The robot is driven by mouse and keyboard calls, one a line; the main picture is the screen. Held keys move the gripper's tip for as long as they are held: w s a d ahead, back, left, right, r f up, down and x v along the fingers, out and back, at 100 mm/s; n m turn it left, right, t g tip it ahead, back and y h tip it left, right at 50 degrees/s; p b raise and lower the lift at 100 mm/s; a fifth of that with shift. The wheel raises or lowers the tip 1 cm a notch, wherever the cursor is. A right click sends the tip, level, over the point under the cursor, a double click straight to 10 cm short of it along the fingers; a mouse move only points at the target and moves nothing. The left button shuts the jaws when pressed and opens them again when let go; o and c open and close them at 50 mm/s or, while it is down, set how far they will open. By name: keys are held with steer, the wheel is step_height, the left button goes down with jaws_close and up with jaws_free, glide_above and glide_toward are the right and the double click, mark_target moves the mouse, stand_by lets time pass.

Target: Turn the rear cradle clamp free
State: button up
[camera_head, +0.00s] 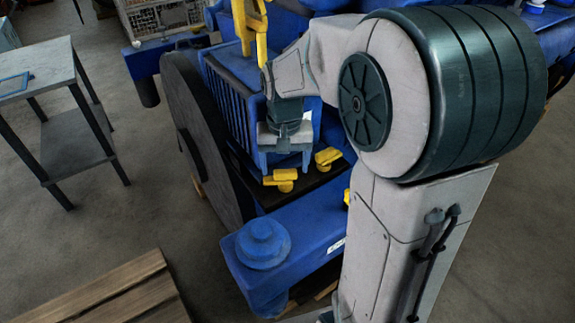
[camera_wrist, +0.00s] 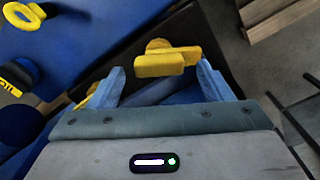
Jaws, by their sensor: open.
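Two yellow clamps show below my gripper in the head view, a left one (camera_head: 281,180) and a right one (camera_head: 328,157), both on the blue engine's dark ledge. I cannot tell for sure which is the rear cradle clamp. My gripper (camera_head: 284,156) points down just above the left one. In the wrist view my gripper (camera_wrist: 161,78) is open and empty. A yellow clamp handle (camera_wrist: 166,64) lies crosswise just beyond the gap between the fingertips, and I see no contact. Another yellow piece (camera_wrist: 86,98) is partly hidden behind the left finger.
A large dark wheel (camera_head: 200,140) stands left of the gripper, beside a blue slatted part (camera_head: 228,108). A blue beam (camera_head: 300,232) with a round cap (camera_head: 263,243) lies in front. A grey table (camera_head: 40,70) stands left; a wooden pallet (camera_head: 110,295) lies at lower left.

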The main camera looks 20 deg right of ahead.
steer(key=shift+f, duration=0.8)
steer(key=c, duration=1)
steer(key=shift+d, duration=0.1)
steer(key=shift+n, duration=0.3)
steer(key=shift+r+n+b, duration=0.1)
steer(key=shift+n+b, duration=0.35)
steer(key=shift+n, duration=2.15)
